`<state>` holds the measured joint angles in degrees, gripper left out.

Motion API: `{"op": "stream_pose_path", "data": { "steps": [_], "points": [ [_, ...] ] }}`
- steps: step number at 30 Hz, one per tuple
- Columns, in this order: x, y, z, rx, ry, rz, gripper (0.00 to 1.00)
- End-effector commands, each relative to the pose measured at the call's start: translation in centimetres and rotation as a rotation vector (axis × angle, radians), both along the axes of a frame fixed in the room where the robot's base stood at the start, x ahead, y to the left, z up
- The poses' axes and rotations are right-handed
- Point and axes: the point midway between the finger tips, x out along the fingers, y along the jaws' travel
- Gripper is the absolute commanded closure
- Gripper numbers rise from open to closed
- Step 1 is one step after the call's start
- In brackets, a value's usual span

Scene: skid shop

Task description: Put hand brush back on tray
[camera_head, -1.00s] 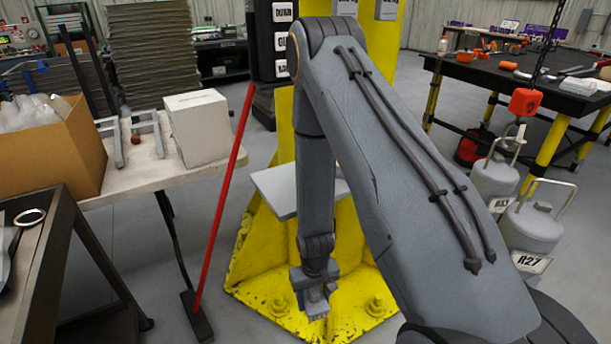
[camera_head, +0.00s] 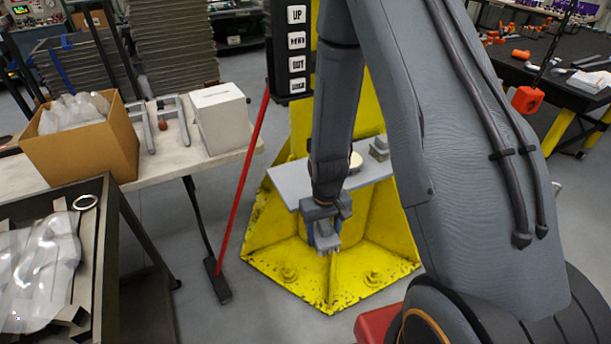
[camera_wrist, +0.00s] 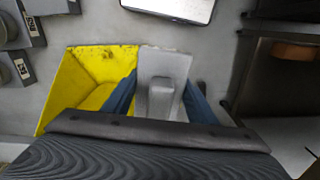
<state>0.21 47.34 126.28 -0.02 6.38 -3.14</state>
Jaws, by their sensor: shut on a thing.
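My gripper (camera_head: 325,236) hangs low, fingers down, in front of the yellow column base in the head view. In the wrist view its two blue fingers are on either side of a grey piece (camera_wrist: 161,98), which I take to be the hand brush. The gripper is shut on it. Its bristles cannot be made out. The tray appears to be the light grey shelf (camera_head: 285,184) on the yellow column, behind my arm and above the gripper in the picture. My arm hides part of it. A pale round thing (camera_head: 355,160) and a small grey block (camera_head: 380,149) are on it.
A red-handled broom (camera_head: 242,185) stands left of the yellow base (camera_head: 290,268). A table with a cardboard box (camera_head: 85,150) and a white box (camera_head: 219,118) is at left. A dark cart (camera_head: 112,240) is at front left. Grey floor between is clear.

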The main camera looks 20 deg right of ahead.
Motion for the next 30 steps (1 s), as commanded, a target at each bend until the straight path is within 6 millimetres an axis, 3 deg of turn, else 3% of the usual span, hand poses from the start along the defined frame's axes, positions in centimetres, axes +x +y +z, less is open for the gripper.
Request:
{"op": "stream_pose_path", "data": {
  "steps": [1, 6, 15, 24, 30],
  "points": [
    [0.6, 0.0, 2.4, 0.000, -0.010, 0.010, 0.76],
    [1.4, 0.0, 9.1, 0.000, -0.011, 0.047, 0.76],
    [1.9, 0.0, 19.1, -0.001, -0.007, 0.104, 0.76],
    [2.0, 0.0, 25.6, -0.001, -0.004, 0.140, 0.76],
    [1.9, -0.1, 26.4, 0.000, 0.001, 0.146, 0.76]
  ]
}}
